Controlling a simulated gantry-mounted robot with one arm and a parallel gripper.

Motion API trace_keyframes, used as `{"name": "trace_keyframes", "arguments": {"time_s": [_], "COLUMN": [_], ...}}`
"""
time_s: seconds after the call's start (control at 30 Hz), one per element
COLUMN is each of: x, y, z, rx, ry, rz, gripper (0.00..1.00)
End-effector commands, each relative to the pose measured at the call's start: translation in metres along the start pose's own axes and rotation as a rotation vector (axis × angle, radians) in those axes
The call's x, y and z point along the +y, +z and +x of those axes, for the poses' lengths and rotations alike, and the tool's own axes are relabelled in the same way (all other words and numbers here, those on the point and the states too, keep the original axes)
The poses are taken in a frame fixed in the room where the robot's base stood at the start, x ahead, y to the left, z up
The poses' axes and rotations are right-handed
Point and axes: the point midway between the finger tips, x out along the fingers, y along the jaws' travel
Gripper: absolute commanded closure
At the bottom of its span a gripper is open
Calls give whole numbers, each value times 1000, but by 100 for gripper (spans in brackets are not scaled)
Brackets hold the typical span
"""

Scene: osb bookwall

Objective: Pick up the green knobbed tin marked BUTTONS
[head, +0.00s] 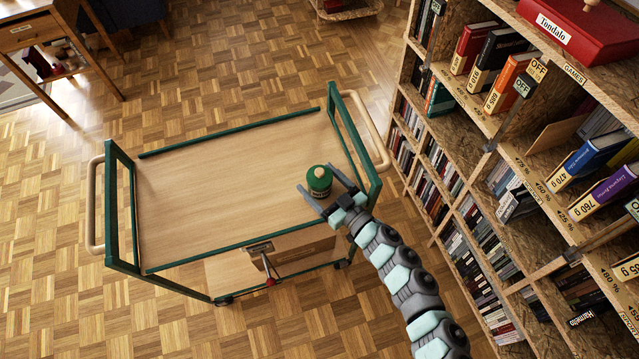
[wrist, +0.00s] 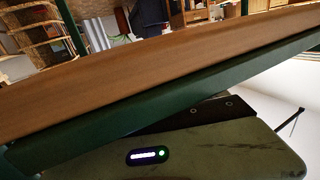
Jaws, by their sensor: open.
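The green tin (head: 319,182) stands upright on the wooden top of the cart, near its right end. It has a pale band around its side with dark marks too small to read, and a pale knob on its lid. My gripper (head: 315,176) reaches in from the lower right. It is open, with one finger on each side of the tin in the head view. I cannot tell whether either finger touches it. I cannot make out the tin in the wrist view.
The cart top (head: 220,190) is otherwise bare, with green rails (head: 230,133) and beige handles (head: 97,205) at both ends. A tall bookshelf (head: 480,130) stands close on the right, with a red box (head: 585,30) on top. The wrist view shows a brown board (wrist: 150,75) above a green bar.

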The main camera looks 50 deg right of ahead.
Motion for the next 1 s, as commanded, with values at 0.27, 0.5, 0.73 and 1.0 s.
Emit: {"name": "trace_keyframes", "arguments": {"time_s": [0.27,0.5,0.73,1.0], "x": [0,0,0,0], "y": [0,0,0,0], "z": [0,-1,-1,-1], "rx": [0,0,0,0], "ry": [0,-1,-1,-1], "rz": [0,0,0,0], "gripper": [34,53,72,94]}}
